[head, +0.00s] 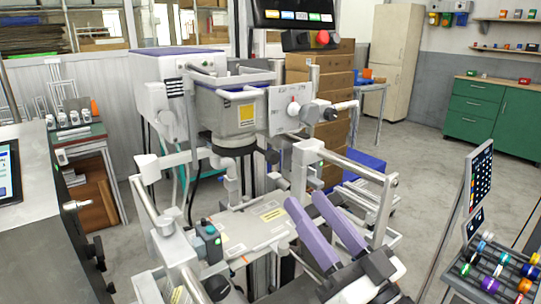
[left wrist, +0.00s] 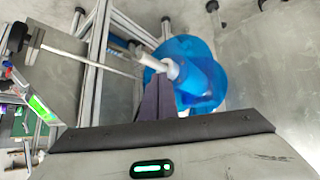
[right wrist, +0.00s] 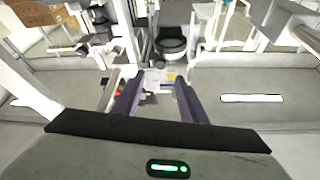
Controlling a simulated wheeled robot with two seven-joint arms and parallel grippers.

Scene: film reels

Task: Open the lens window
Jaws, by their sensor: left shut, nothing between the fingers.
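A grey and white machine (head: 232,110) stands in the middle of the head view. A pale panel (head: 285,118) with a round knob is on its front; I cannot tell for sure which part is the lens window. My right gripper (head: 304,200) is open and empty, its two purple fingers apart over the machine's lower metal plate (head: 245,228). In the right wrist view the open fingers (right wrist: 158,78) point toward a dark round collar (right wrist: 172,44) on the machine, apart from it. My left gripper (left wrist: 158,82) shows only in the left wrist view, shut and empty, near a blue rounded object (left wrist: 192,62).
White rails and posts (head: 360,165) surround the machine's lower plate. A dark box with a green button (head: 208,242) stands on it. A rack of coloured reels (head: 495,268) is at lower right, a grey counter (head: 50,235) at left. Floor is clear toward the green cabinet (head: 490,112).

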